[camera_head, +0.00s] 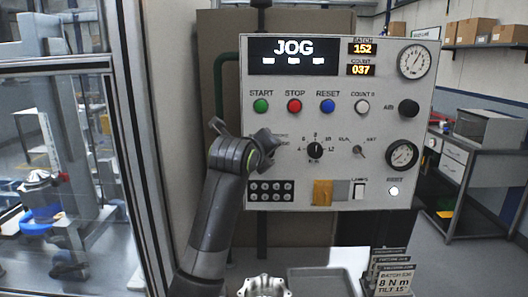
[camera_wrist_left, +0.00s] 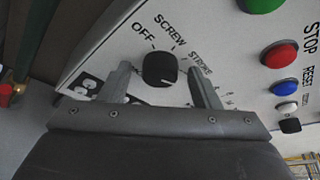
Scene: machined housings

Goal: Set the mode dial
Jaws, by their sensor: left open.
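The mode dial (camera_wrist_left: 160,68) is a round black knob on the white panel, with OFF, SCREW and STROKE printed around it and a white pointer mark on its face. The mark appears to lie toward the right side, away from OFF; its exact setting is hard to tell. My left gripper (camera_head: 267,143) is in front of the panel's left part and hides the dial in the head view. In the left wrist view its two fingers stand apart on either side of the knob, with gaps showing. The display (camera_head: 293,56) reads JOG. My right gripper is not in view.
Start (camera_head: 261,105), stop (camera_head: 294,105) and reset (camera_head: 327,105) buttons sit above the dial. A numbered black selector (camera_head: 315,150) and a small switch (camera_head: 359,151) are to its right. Black connectors (camera_head: 270,190) lie below. A machined housing (camera_head: 263,287) and grey tray (camera_head: 320,282) stand in front.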

